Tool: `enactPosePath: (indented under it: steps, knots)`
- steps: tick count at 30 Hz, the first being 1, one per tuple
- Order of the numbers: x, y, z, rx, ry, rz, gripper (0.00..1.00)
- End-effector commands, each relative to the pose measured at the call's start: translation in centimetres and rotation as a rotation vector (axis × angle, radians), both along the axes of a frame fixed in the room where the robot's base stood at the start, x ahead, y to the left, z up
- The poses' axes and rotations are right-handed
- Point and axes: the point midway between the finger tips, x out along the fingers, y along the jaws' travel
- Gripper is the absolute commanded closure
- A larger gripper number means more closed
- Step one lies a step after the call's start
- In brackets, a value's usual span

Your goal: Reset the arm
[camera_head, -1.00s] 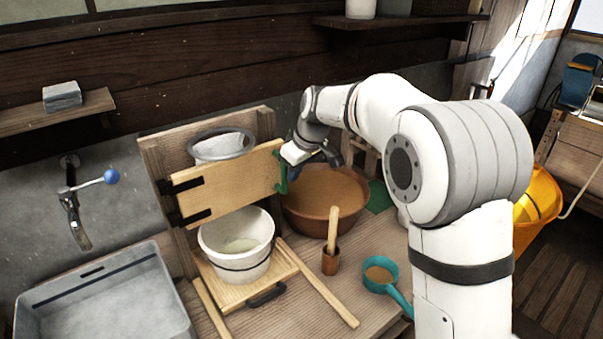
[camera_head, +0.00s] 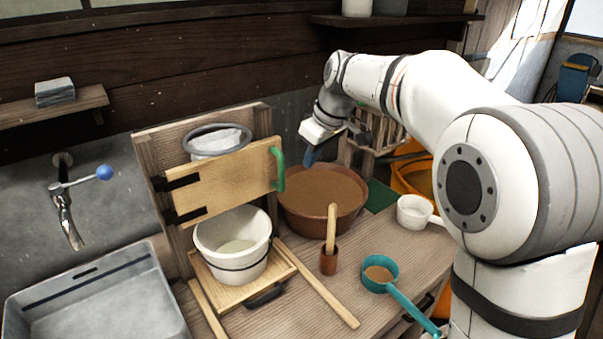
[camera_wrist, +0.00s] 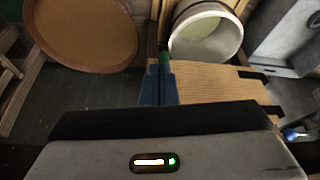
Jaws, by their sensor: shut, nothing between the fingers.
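My gripper (camera_head: 311,157) is shut and empty, above the back rim of the brown bowl (camera_head: 312,222). In the wrist view its blue fingers (camera_wrist: 159,75) are together, with the green handle (camera_wrist: 165,57) just beyond their tips in the picture. In the head view the green handle (camera_head: 279,168) on the wooden flap (camera_head: 228,183) is clear of the fingers, to their left. The flap is hinged by black straps on an upright wooden frame (camera_head: 160,190). My arm reaches in from the right.
A white bucket (camera_head: 217,236) stands on a wooden board below the flap. Teal ladle (camera_head: 383,288), white scoop (camera_head: 414,206), small brown cup (camera_head: 329,262), grey basin (camera_head: 148,278) and a tap (camera_head: 66,205) stand around. The space above the bowl is open.

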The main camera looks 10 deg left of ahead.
Motion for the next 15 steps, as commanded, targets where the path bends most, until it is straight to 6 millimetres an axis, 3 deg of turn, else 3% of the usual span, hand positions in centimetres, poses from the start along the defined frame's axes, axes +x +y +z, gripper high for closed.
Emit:
enactPosePath:
  steps: [3,10,13,15]
  knots:
    - [-0.4,-0.6,1.9,0.000,-0.002,-0.001,1.00]
    - [-1.1,-2.0,3.3,-0.004,0.004,-0.028,1.00]
    - [-2.7,-4.5,3.0,-0.012,0.017,-0.110,1.00]
    - [-4.5,-7.3,2.5,-0.021,0.029,-0.205,1.00]
